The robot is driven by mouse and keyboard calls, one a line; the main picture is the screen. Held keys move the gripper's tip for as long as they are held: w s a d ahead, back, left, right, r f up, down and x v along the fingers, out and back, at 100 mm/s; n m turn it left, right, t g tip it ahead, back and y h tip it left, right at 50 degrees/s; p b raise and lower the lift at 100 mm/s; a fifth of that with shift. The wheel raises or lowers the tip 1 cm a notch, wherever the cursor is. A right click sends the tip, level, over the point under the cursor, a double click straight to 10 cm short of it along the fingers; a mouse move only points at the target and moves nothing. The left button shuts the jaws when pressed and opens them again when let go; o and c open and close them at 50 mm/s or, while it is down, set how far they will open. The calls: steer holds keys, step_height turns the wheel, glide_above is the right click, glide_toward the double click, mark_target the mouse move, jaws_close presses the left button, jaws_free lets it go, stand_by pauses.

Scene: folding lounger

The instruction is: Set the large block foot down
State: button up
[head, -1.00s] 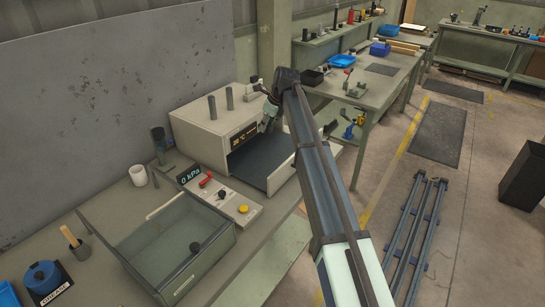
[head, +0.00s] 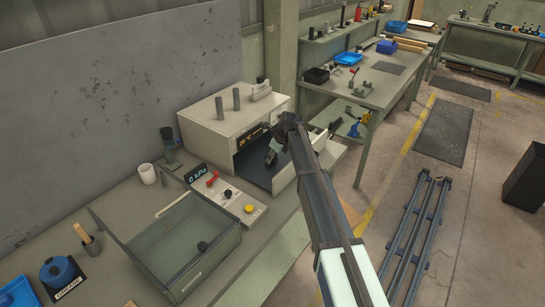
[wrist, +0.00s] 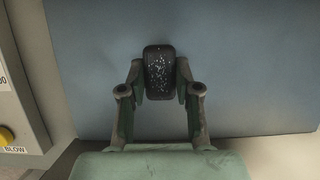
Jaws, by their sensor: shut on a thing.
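My gripper (wrist: 159,88) is shut on a dark block foot (wrist: 158,70) with rounded corners and white specks on its face. Both fingers press its sides in the wrist view. A flat blue-grey surface lies behind the block; I cannot tell whether they touch. In the head view, my gripper (head: 271,156) is at the open front of the cream oven (head: 205,134), over its dark lowered door or shelf (head: 284,181). The block itself is hard to make out there.
A control panel (head: 228,195) with a red lever and yellow button stands left of the opening; its edge (wrist: 20,105) shows in the wrist view. A clear-lidded basin (head: 185,265) is in front. Two grey cylinders (head: 228,103) stand on the oven.

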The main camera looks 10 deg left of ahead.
steer(key=shift+f, duration=0.35)
steer(key=shift+f, duration=0.1)
steer(key=o, duration=1)
steer(key=b+v, duration=0.3)
steer(key=v, duration=0.9)
steer(key=shift+a, duration=0.1)
